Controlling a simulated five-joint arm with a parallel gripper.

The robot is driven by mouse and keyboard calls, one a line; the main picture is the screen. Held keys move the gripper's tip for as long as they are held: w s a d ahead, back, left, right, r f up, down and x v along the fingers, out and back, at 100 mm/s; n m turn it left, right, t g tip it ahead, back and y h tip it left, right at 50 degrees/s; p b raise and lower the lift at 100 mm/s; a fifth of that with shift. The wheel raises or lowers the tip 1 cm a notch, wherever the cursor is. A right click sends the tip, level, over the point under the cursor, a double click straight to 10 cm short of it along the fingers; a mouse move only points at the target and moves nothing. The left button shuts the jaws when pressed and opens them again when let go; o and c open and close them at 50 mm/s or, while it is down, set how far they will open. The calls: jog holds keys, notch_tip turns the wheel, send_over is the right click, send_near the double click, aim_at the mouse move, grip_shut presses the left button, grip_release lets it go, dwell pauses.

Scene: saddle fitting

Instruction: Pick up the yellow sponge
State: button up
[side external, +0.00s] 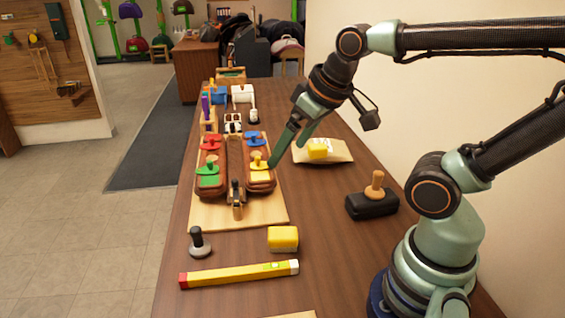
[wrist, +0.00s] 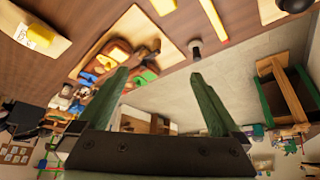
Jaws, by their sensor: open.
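Two yellow blocks could be the sponge, and I cannot tell for sure which it is. One yellow block (side external: 283,239) stands alone on the table in front of the wooden board, and it also shows at the top edge of the wrist view (wrist: 163,6). The other yellow block (side external: 318,151) lies on a tan packet right of the board, and it also shows at upper left in the wrist view (wrist: 40,36). My gripper (side external: 288,153) is open and empty, by the board's right side and left of the packet. Its fingers also show spread in the wrist view (wrist: 158,78).
The wooden board (side external: 262,212) bears saddle-like forms with red, green, blue and yellow pieces. A yellow bar (side external: 240,273) and a dark knob (side external: 199,243) lie in front. A black block with a wooden knob (side external: 371,204) stands at right. The table right of the front block is clear.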

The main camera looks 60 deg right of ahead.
jog(key=shift+c, duration=0.6)
jog(key=w+d+f+m+t+h, duration=0.1)
jog(key=w+d+f+m+t, duration=0.15)
jog(key=w+d+f, duration=0.45)
jog(key=m+t+h, duration=0.4)
jog(key=m+h, duration=0.5)
jog(key=m, duration=0.1)
send_near(320, 153)
jog(key=shift+s+a+r+n+g, duration=0.3)
jog(key=shift+a+r, duration=0.1)
jog(key=shift+a, duration=0.15)
jog(key=shift+d, duration=0.15)
jog(key=x, duration=0.7)
jog(key=shift+w+d, duration=0.15)
jog(key=shift+x, duration=2.15)
